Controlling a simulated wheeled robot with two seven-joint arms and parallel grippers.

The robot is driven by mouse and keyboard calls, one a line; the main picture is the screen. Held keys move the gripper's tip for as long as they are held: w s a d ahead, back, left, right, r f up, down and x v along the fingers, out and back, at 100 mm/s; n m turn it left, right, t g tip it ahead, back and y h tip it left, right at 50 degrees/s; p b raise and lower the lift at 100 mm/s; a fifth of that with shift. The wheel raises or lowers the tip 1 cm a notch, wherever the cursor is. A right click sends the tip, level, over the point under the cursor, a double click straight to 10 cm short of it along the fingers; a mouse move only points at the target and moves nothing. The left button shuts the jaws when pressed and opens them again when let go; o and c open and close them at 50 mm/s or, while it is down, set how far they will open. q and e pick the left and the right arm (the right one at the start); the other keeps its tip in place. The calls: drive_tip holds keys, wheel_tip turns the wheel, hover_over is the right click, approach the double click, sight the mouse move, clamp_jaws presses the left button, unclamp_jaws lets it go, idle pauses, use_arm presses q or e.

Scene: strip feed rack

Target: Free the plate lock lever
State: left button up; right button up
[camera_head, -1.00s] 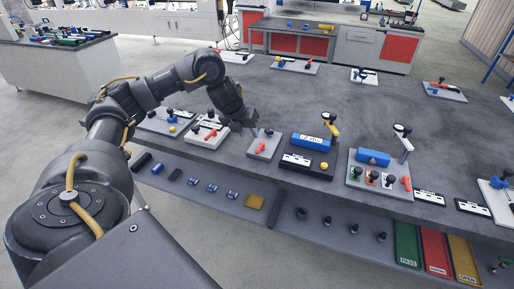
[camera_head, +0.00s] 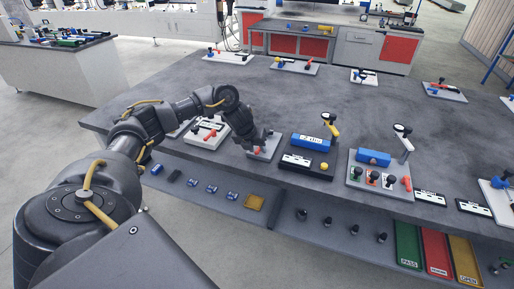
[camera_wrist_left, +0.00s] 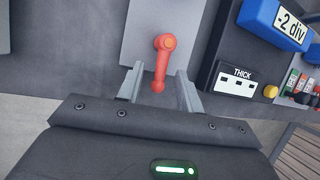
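The red lever (camera_wrist_left: 164,62) stands on a light grey plate (camera_wrist_left: 137,38) in the left wrist view. In the head view the same grey plate (camera_head: 259,156) lies at the near edge of the bench, and its lever is mostly hidden by my left gripper. My left gripper (camera_head: 260,146) is above this plate. In the left wrist view its two fingers (camera_wrist_left: 159,88) are open, one on each side of the lever's lower end, with gaps visible. I cannot tell the height between fingers and lever. My right gripper is not in view.
Right of the plate stands a black unit marked THICK (camera_wrist_left: 237,82) with a yellow knob and a blue block (camera_wrist_left: 281,20) reading "-2 div". Left of it is another plate with a red lever (camera_head: 208,133). A lower shelf (camera_head: 224,204) runs below the bench edge.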

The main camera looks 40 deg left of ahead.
use_arm(q)
clamp_jaws()
drive_tip(key=shift+d, duration=0.1)
